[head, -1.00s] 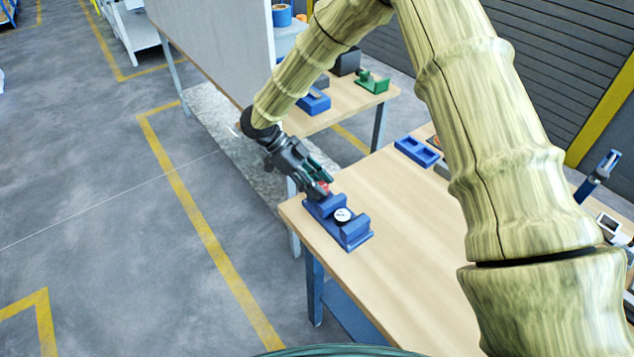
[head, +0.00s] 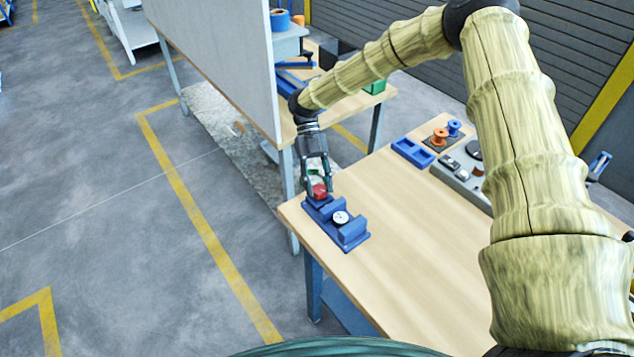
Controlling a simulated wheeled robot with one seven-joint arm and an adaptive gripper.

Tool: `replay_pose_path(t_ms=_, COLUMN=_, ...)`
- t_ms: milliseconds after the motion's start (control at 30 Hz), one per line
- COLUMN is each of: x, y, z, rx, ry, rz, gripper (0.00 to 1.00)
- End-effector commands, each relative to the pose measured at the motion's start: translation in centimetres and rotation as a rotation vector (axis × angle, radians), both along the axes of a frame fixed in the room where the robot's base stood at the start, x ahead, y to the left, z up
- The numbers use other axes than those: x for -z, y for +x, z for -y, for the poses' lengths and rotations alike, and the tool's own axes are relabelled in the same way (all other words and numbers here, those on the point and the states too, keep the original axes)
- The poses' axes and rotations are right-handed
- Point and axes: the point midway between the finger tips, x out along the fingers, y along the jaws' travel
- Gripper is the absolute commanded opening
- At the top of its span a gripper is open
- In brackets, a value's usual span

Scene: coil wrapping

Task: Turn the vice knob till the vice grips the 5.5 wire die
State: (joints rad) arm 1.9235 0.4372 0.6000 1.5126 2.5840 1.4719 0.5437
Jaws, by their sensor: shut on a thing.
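The blue vice (head: 352,238) sits at the near left corner of the wooden workbench. The 5.5 wire die (head: 340,217), a pale round disc with dark marks, lies between its blue jaws. Whether the jaws touch it is too small to tell. The red vice knob (head: 320,190) is at the vice's far end. My gripper (head: 319,187) points down at that end, its fingers closed on the knob from both sides. The fingers hide part of the knob.
A blue tray (head: 413,153), an orange spool (head: 440,137) and a grey tray of small parts (head: 462,178) stand further back on the workbench (head: 405,235). A grey upright panel (head: 215,50) stands behind the vice on the left. The bench right of the vice is clear.

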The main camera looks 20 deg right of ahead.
Motion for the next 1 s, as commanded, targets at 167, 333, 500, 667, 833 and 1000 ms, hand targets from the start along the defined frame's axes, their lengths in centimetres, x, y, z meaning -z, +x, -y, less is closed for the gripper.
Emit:
replay_pose_path(t_ms=167, x=-0.3, y=0.07, z=0.36, rx=0.173, ry=0.003, rz=0.001, gripper=0.13)
replay_pose_path(t_ms=333, x=-0.27, y=-0.01, z=0.53, rx=0.334, ry=0.002, rz=0.001, gripper=0.13)
replay_pose_path(t_ms=500, x=-0.29, y=-0.1, z=0.64, rx=0.495, ry=0.002, rz=0.001, gripper=0.13)
replay_pose_path(t_ms=667, x=-0.22, y=-0.22, z=0.78, rx=0.647, ry=0.001, rz=0.001, gripper=0.13)
replay_pose_path(t_ms=833, x=-0.18, y=-0.31, z=0.81, rx=0.797, ry=0.001, rz=0.001, gripper=0.13)
replay_pose_path(t_ms=1000, x=-0.13, y=-0.41, z=0.86, rx=0.923, ry=0.001, rz=0.002, gripper=0.13)
